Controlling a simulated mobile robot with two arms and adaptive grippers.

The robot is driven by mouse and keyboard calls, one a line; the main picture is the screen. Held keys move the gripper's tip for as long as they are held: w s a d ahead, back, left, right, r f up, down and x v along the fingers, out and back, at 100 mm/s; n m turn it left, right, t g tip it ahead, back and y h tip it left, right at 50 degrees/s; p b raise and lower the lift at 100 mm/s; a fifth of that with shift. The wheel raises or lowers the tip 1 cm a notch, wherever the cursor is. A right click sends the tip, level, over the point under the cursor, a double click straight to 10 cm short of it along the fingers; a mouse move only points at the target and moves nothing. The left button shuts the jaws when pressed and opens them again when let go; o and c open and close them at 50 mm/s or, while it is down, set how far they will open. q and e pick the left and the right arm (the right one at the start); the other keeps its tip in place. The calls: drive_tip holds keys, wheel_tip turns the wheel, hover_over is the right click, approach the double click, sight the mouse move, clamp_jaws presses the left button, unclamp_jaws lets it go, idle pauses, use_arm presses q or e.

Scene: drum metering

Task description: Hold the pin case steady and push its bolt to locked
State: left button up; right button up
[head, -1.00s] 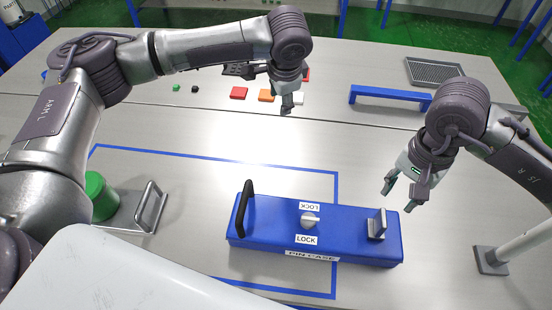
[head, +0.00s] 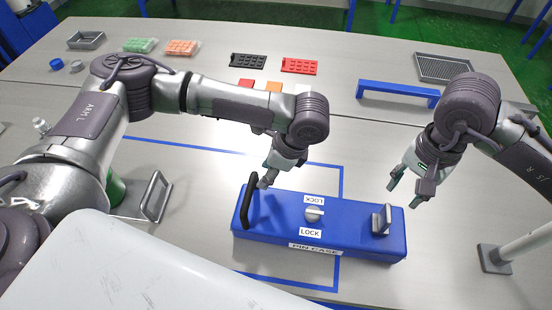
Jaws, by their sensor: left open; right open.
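The blue pin case (head: 345,243) lies on the table, labelled PIN CASE on its front edge. A black handle (head: 250,203) stands at its left end and a grey upright bracket (head: 382,220) at its right end. A light round knob (head: 314,214), which looks like the bolt, sits in the middle between two LOCK labels. My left gripper (head: 266,178) is open just behind and right of the black handle's top; I cannot tell whether it touches. My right gripper (head: 404,190) is open in the air, behind and right of the case.
A blue bridge-shaped bar (head: 398,92) and a mesh tray (head: 445,68) are at the back right. A black tray (head: 248,61) and a red tray (head: 299,66) lie at the back. A metal handled plate (head: 150,199) and a green drum (head: 115,188) are left of the case.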

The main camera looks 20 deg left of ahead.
use_arm(q)
drive_tip(key=shift+x, duration=2.7)
clamp_jaws()
